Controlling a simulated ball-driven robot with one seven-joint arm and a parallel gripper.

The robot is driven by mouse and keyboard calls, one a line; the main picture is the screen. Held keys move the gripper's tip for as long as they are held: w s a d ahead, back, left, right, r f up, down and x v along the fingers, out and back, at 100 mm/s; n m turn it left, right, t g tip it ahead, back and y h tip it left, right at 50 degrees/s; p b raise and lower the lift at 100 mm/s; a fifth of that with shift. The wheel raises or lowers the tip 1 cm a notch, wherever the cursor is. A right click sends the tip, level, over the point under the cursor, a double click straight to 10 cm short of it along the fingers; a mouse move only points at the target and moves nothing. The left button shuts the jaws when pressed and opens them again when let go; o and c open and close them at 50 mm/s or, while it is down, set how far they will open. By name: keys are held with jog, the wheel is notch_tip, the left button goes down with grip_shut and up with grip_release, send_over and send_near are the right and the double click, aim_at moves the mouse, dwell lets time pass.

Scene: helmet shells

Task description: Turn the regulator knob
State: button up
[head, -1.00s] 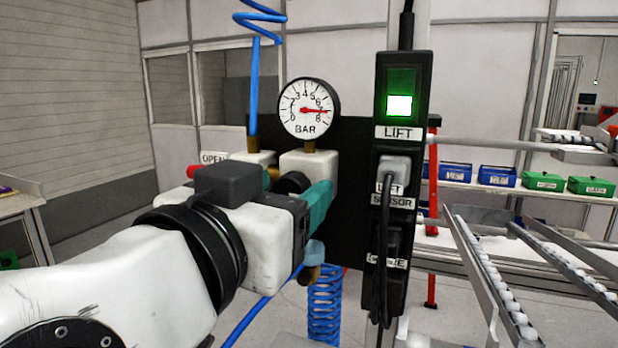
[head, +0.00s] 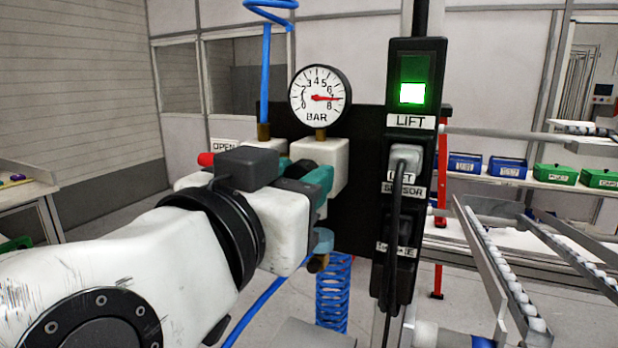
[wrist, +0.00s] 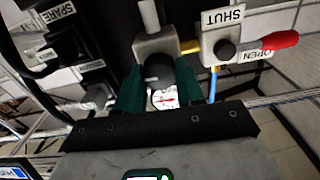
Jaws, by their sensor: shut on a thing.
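The black regulator knob (head: 299,169) sits on the front of a white regulator block (head: 335,152). My gripper (head: 302,174) is shut on the knob, with one teal finger on each side. In the wrist view the knob (wrist: 158,69) shows between the teal fingers of my gripper (wrist: 158,88). My wrist hides part of the knob and block in the head view. A round gauge (head: 320,84) marked BAR stands above the block. Its red needle points right, near the upper end of the scale.
A red valve handle (head: 206,159) is close left of my gripper, by an OPEN label. A black switch column (head: 411,160) with a lit green LIFT switch and plugged cable stands right. Blue coiled hose (head: 332,292) hangs below. Roller rails (head: 497,265) lie farther right.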

jog(key=shift+n, duration=0.3)
jog(key=o, duration=1)
jog(key=shift+o, duration=0.2)
jog(key=b+v, duration=0.3)
jog(key=v, duration=0.7)
jog(key=shift+s, duration=0.4)
jog(key=shift+a, duration=0.2)
